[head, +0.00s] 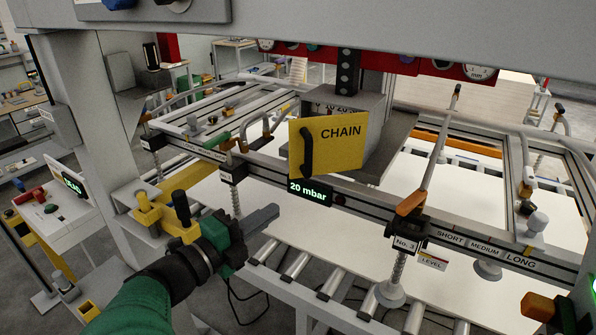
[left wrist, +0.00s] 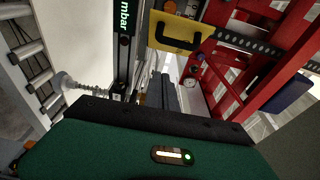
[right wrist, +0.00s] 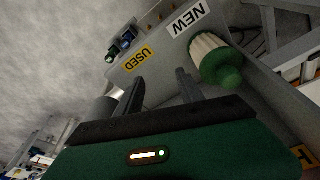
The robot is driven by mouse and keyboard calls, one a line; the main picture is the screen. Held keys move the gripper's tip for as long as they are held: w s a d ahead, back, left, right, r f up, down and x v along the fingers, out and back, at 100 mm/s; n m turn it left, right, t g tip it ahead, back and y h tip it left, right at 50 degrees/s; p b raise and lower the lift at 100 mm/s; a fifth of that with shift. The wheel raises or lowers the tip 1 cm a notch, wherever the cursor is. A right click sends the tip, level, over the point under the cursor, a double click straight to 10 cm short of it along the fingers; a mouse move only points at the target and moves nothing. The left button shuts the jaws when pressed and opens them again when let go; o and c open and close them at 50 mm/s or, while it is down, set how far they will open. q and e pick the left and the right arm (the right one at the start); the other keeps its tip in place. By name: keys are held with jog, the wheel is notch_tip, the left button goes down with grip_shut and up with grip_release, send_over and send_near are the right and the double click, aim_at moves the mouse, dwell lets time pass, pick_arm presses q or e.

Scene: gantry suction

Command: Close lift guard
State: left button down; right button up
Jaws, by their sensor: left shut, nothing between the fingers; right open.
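The lift guard is a yellow panel marked CHAIN (head: 342,152) with a black bar handle, at the grey lift housing (head: 372,103) in the middle of the head view. The panel stands out at an angle from the housing, whose inside partly shows above it. It also shows at the top of the left wrist view (left wrist: 187,18). My left gripper (head: 272,213) is shut and empty, below and left of the panel and apart from it. Its fingers (left wrist: 162,92) point toward the housing. My right gripper (right wrist: 158,84) is open and empty in the right wrist view.
A gantry rail with a 20 mbar display (head: 309,190) runs below the guard. An orange lever (head: 411,203) stands right of it. Rollers (head: 295,262) lie below. In the right wrist view, a grey panel carries USED and NEW labels (right wrist: 188,19) beside a green-capped cylinder (right wrist: 213,60).

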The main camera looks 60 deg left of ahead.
aim_at(308, 176)
jog(key=shift+w+f+b, duration=0.15)
jog(key=shift+f+b, duration=0.3)
jog(key=shift+f, duration=0.05)
pick_arm(q)
jog(key=shift+w+a+f+p, duration=0.1)
jog(key=shift+w+a+p, duration=0.3)
jog(key=shift+w+a, duration=1.2)
jog(key=shift+w+a+f+p, duration=0.15)
jog(key=shift+w+a+p, duration=0.35)
jog(key=shift+w, duration=1.95)
jog(key=shift+w+a+f+p, duration=0.1)
jog(key=shift+w+a+p, duration=0.15)
jog(key=shift+w+a, duration=1.4)
pick_arm(e)
jog(key=shift+a+r, duration=0.15)
jog(key=shift+r, duration=0.95)
pick_arm(q)
jog(key=shift+w+d, duration=0.35)
jog(key=shift+w, duration=0.05)
pick_arm(e)
jog(key=shift+f, duration=0.1)
